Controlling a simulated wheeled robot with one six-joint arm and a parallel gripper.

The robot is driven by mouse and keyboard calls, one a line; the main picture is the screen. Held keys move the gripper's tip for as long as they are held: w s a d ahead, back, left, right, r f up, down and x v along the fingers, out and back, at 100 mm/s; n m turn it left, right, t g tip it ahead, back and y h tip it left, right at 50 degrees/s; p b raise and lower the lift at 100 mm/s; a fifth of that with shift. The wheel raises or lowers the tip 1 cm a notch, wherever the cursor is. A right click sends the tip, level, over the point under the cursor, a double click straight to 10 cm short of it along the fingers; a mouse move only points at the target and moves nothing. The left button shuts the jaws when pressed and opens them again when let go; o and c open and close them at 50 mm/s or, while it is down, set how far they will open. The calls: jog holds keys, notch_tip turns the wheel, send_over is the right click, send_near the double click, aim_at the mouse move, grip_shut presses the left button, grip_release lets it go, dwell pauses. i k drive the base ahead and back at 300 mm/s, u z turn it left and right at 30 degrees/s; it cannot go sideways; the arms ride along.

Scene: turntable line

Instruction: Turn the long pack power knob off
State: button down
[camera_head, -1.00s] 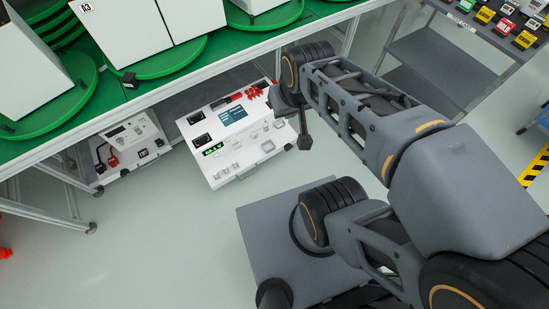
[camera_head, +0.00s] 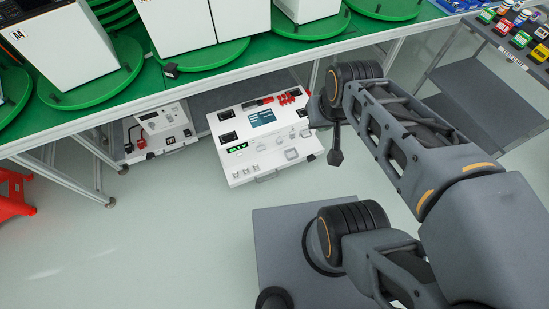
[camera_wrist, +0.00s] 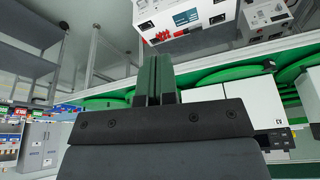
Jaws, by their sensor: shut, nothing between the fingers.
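The long pack (camera_head: 258,172) is a wide white box on a low grey shelf under the green table. It has a small blue screen, a green-lit display, dark sockets, red parts and a front handle. I cannot tell which control is the power knob, or its setting. My gripper (camera_head: 336,157) points down to the right of the long pack in the head view, apart from it. In the wrist view the fingers (camera_wrist: 154,62) are shut and empty, and the long pack (camera_wrist: 213,10) shows upside down beyond them, partly cut off.
A smaller white unit (camera_head: 160,135) stands left of the long pack, with a gap between. The table edge (camera_head: 330,52) overhangs both. A dark shelved cart (camera_head: 480,95) is at right, a red object (camera_head: 14,192) at far left.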

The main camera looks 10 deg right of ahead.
aim_at(260, 148)
jog(key=u, duration=0.5)
jog(key=k, duration=1.15)
jog(key=u, duration=1.2)
jog(key=i, duration=1.55)
jog(key=z, duration=1.2)
jog(key=i, duration=0.75)
jog(key=z, duration=0.8)
